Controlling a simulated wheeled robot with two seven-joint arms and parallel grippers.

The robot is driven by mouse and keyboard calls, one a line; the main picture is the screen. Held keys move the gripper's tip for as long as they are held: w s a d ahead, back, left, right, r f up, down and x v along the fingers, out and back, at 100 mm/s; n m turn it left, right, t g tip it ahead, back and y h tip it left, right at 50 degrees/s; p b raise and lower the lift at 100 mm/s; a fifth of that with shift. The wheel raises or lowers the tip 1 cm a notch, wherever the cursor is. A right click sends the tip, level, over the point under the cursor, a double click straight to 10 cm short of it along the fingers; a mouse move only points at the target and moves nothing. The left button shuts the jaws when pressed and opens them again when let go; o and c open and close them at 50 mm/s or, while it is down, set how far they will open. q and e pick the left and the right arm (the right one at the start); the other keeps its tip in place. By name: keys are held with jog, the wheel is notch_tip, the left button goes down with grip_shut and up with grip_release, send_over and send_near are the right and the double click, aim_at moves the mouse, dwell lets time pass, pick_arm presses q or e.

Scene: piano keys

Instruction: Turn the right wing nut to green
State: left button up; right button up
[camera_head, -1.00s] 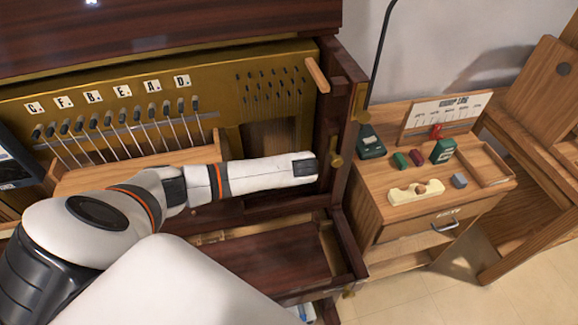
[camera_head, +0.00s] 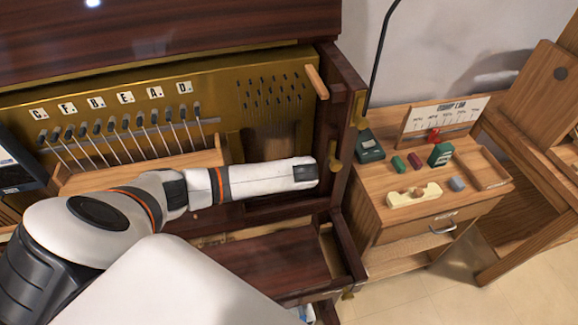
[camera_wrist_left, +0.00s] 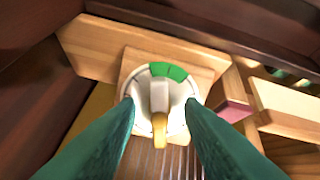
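In the left wrist view a wing nut (camera_wrist_left: 158,97) with pale grey-white wings sits on a round white dial on a square wooden block. A tan pointer (camera_wrist_left: 159,130) shows below it, toward the bottom of the picture. A green mark (camera_wrist_left: 168,71) lies on the dial's upper rim, opposite the pointer. The two teal fingers of my left gripper (camera_wrist_left: 160,110) stand apart on either side of the nut; contact cannot be made out. In the head view my left arm reaches across the piano front, and its gripper and the nut are hidden. My right gripper is not in view.
The open piano case has a brass panel (camera_head: 235,120) with letter tiles and several levers. A wooden side (camera_head: 345,130) with brass fittings bounds it at right. A small cabinet (camera_head: 400,215) with coloured blocks stands beyond. In the wrist view wooden rails surround the dial.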

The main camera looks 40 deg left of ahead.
pick_arm(q)
jog(key=c, duration=0.7)
jog(key=shift+r+p, duration=0.1)
jog(key=shift+p, duration=0.25)
jog(key=shift+c, duration=0.2)
jog(key=shift+m, duration=0.4)
jog(key=shift+p, duration=0.5)
jog(key=shift+m, duration=0.4)
